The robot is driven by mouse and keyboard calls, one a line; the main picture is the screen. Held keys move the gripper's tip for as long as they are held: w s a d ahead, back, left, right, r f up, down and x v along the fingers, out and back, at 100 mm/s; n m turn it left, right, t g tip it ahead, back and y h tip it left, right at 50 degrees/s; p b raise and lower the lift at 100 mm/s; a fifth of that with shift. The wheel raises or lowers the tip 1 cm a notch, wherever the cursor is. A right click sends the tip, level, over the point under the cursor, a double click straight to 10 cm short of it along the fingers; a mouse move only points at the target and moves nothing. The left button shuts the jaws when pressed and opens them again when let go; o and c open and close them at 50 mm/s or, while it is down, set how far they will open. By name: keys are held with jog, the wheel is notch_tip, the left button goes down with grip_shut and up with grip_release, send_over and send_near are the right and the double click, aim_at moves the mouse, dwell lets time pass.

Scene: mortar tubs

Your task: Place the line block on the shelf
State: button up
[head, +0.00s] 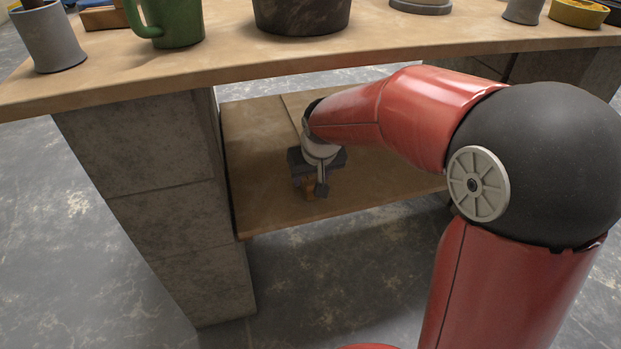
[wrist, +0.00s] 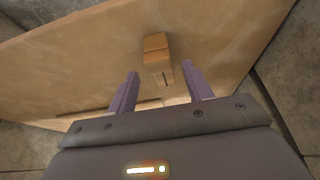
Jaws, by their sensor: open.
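The line block (wrist: 156,46), a small orange-brown wooden piece with a slit in it, shows in the wrist view on the wooden shelf (head: 262,205) under the bench top. In the head view the block (head: 308,189) is partly hidden below my gripper (head: 311,184). My gripper is open, and its two purple-grey fingers (wrist: 158,76) stand apart on either side of the block's near end in the wrist view. A gap shows between the block and each finger. The block appears to rest on the shelf; its underside is hidden.
The bench top (head: 330,52) lies over the shelf and holds a green mug (head: 178,22), a grey cup (head: 48,38), a dark tub (head: 300,14) and other items. A stone block pier (head: 150,170) borders the shelf on the left. The shelf around the block is clear.

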jog(key=shift+v, duration=1.75)
jog(key=s+d+r+m, duration=0.1)
jog(key=s+d, duration=0.3)
jog(key=s, duration=0.3)
jog(key=s+d+r+m, duration=0.1)
jog(key=s+d+r, duration=0.1)
jog(key=s+d, duration=0.3)
jog(key=s+d+r+m+t+h, duration=0.1)
jog(key=s+d, duration=0.4)
jog(key=s, duration=0.6)
jog(key=shift+r, duration=0.65)
jog(key=shift+d+r+p, duration=0.1)
jog(key=shift+p, duration=0.25)
